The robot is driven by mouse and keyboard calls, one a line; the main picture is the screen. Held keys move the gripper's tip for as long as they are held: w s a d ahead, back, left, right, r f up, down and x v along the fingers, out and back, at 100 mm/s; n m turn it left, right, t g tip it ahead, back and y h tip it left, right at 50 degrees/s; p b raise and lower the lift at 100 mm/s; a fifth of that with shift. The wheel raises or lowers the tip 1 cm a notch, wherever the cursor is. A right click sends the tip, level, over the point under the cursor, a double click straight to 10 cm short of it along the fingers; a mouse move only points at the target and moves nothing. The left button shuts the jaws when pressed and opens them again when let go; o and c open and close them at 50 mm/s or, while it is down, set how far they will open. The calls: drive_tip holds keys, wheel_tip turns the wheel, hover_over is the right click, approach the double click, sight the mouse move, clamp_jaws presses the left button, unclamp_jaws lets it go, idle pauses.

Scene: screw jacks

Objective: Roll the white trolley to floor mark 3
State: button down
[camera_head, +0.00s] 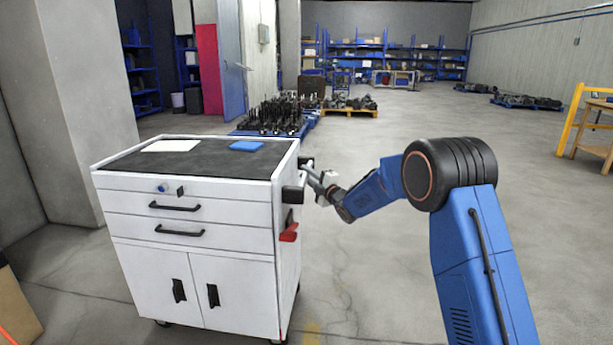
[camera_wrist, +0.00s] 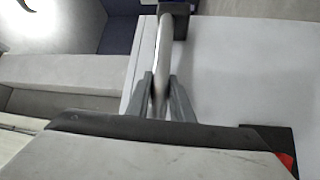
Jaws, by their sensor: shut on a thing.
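The white trolley (camera_head: 190,240) stands at the left in the head view, with two drawers, two doors and a dark top. Its grey push handle (camera_wrist: 163,50) runs between dark brackets on its right side. My gripper (camera_head: 318,182) reaches this side from the right. In the wrist view my gripper (camera_wrist: 161,98) is shut on the handle, one finger on each side of the bar. A red part (camera_head: 289,232) sits on the trolley's side below the handle. I cannot make out floor mark 3; a faint yellow patch (camera_head: 311,330) shows on the floor at the bottom edge.
A white sheet (camera_head: 172,146) and a blue item (camera_head: 246,146) lie on the trolley's top. A concrete pillar (camera_head: 80,110) stands behind it at left. Loaded pallets (camera_head: 275,120) stand farther back, a yellow frame (camera_head: 572,120) at right. Floor at centre right is clear.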

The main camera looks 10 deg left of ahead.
drive_tip(key=d, duration=2.5)
drive_tip(key=shift+s, duration=0.4)
drive_tip(key=c, duration=1.6)
unclamp_jaws()
drive_tip(key=shift+o, duration=0.2)
drive_tip(key=shift+a, duration=0.1)
drive_tip(key=v, duration=1.7)
drive_tip(key=shift+s, duration=0.2)
